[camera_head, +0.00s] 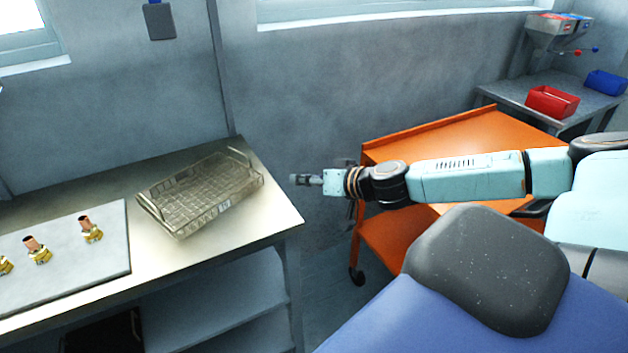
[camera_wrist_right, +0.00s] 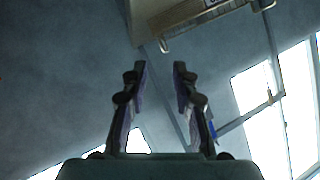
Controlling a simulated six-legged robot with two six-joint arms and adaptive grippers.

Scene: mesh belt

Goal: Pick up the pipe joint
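Several pipe joints, brass with copper-coloured ends, stand on a grey mat (camera_head: 105,268) on the table at the left in the head view. The rightmost pipe joint (camera_head: 91,229) is near the mat's right edge, and another pipe joint (camera_head: 38,250) stands to its left. One more is cut off by the left picture edge. My right gripper (camera_head: 296,179) is in the air beyond the table's right edge, well away from the joints. In the right wrist view its two fingers (camera_wrist_right: 159,72) are apart with nothing between them. My left gripper is not in view.
A wire mesh basket (camera_head: 200,190) sits on the table (camera_head: 262,226) right of the mat. An orange cart (camera_head: 450,140) stands behind my right arm. A red bin (camera_head: 552,102) and a blue bin (camera_head: 606,83) are on a bench at the far right.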

